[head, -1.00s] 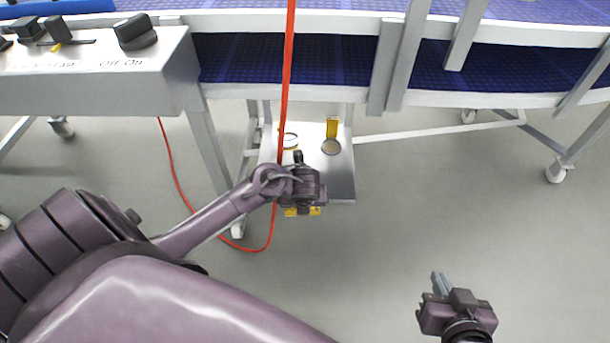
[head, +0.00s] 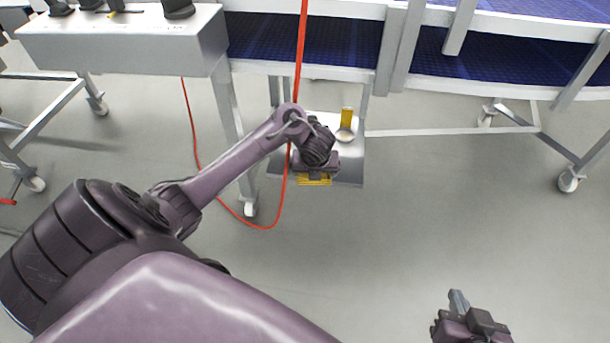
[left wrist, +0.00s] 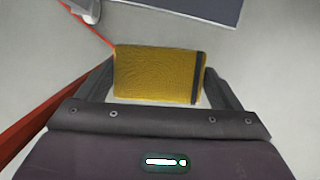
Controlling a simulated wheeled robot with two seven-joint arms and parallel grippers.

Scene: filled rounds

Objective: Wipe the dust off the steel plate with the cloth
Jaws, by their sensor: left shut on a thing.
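My left gripper (head: 315,168) is shut on the yellow cloth (head: 314,181), near the front edge of the steel plate (head: 349,172). In the left wrist view the cloth (left wrist: 155,74) sits between the fingers and has a dark strip along its right side. A grey surface, probably the plate (left wrist: 190,9), shows beyond it at the top. I cannot tell whether the cloth touches the plate. My arm hides the plate's left part, and dust cannot be made out. My right gripper (head: 458,300) is at lower right, away from the plate; its finger gap is unclear.
A yellow upright piece (head: 347,117) and a round ring-like item (head: 345,135) are at the plate's back. A red cable (head: 300,50) hangs beside my left gripper. The conveyor frame (head: 300,67) and its legs are behind. The floor right of the plate is clear.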

